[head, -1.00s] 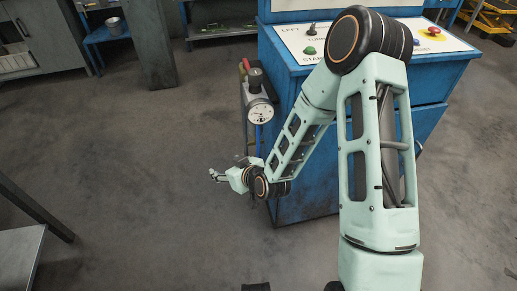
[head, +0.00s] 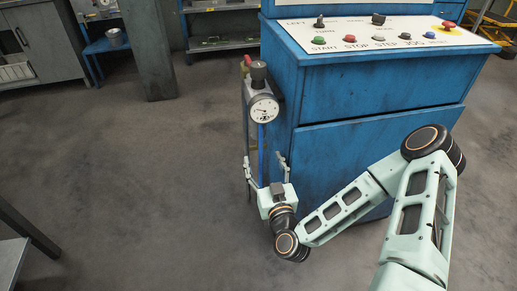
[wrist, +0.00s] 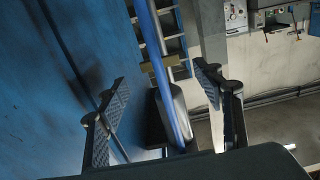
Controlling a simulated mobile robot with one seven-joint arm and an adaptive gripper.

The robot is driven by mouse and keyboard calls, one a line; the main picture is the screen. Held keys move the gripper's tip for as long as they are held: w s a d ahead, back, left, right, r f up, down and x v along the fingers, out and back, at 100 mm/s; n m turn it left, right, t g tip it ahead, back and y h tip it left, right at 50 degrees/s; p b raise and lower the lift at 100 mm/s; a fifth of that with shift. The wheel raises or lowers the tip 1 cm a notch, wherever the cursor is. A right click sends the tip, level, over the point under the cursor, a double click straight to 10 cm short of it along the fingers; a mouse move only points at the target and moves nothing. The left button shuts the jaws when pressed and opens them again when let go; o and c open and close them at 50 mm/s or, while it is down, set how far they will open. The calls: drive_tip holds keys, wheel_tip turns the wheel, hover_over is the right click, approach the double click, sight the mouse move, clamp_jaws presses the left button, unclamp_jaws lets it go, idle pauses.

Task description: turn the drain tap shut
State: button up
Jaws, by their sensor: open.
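My gripper (head: 264,162) is open, low beside the left side of the blue cabinet, below the round white gauge (head: 263,109). In the wrist view its two fingers (wrist: 162,90) stand wide apart. A blue hose (wrist: 168,75) runs through the view between them; I cannot tell whether it lies between the pads or beyond them. A dark rounded body (wrist: 177,112) shows behind the hose. The gauge unit has a dark knob (head: 259,72) on top and a small red part (head: 248,60) beside it. I cannot make out the drain tap for certain in either view.
The blue cabinet (head: 370,150) stands right of my gripper, close to it in the wrist view. Its top panel (head: 375,37) carries several buttons. A metal table (head: 12,265) is at the lower left. The floor left of the cabinet is clear.

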sight(258, 147)
drive_tip(key=b+x, duration=0.1)
drive_tip(key=x, duration=0.6)
drive_tip(key=shift+f, duration=0.1)
drive_tip(key=c, duration=1.2)
